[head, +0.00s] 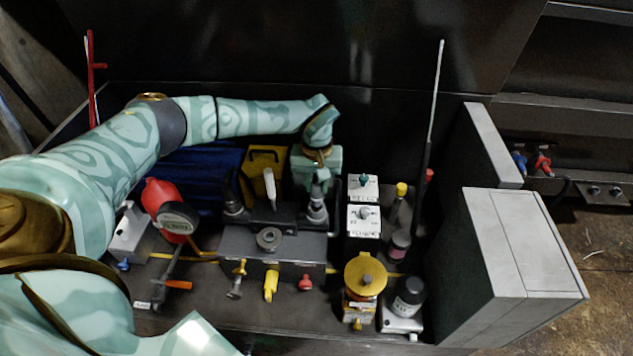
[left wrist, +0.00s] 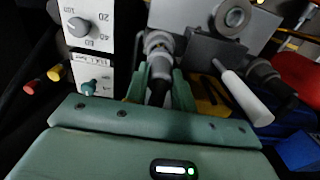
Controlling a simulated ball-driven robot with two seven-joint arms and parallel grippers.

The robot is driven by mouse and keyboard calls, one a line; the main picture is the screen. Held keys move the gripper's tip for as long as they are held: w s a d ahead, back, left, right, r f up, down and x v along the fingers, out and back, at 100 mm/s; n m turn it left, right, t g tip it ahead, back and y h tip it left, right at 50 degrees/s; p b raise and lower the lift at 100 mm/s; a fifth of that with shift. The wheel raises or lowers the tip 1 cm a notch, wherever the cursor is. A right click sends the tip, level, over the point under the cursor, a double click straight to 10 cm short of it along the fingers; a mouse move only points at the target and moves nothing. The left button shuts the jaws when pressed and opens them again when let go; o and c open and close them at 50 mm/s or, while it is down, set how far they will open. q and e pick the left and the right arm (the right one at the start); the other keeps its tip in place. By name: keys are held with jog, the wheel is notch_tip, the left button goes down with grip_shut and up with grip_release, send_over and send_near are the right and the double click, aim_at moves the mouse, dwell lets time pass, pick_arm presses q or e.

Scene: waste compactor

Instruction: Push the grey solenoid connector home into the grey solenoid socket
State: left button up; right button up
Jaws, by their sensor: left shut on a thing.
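My left gripper (head: 318,183) is at the right end of the dark grey valve block (head: 265,244), behind its top. In the left wrist view the gripper's two fingers (left wrist: 160,92) are shut on the dark body of the grey solenoid connector (left wrist: 157,92). The connector points at the grey ringed solenoid socket (left wrist: 158,42) on the block. They look lined up and close together. I cannot tell how deep the connector sits, as the fingers hide part of it. My right gripper is not in view.
A white-handled lever (head: 270,188) and a second connector (head: 233,203) stand left of the gripper. White dial boxes (head: 364,221) stand close on its right. A yellow-topped part (head: 366,275) and a dark bottle (head: 408,298) are in front right. A red gauge (head: 167,207) is at the left.

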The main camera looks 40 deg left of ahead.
aim_at(316, 192)
pick_arm(q)
jog(key=shift+f+b, duration=0.7)
jog(key=shift+f, duration=1)
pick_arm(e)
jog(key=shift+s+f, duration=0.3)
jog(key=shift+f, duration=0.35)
pick_arm(q)
jog(key=o, duration=1)
jog(key=shift+r+p, duration=2.45)
jog(key=shift+r, duration=1.15)
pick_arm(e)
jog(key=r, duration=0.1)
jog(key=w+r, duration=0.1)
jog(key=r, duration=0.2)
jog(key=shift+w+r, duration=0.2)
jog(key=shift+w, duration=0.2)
pick_arm(q)
jog(key=shift+f, duration=0.1)
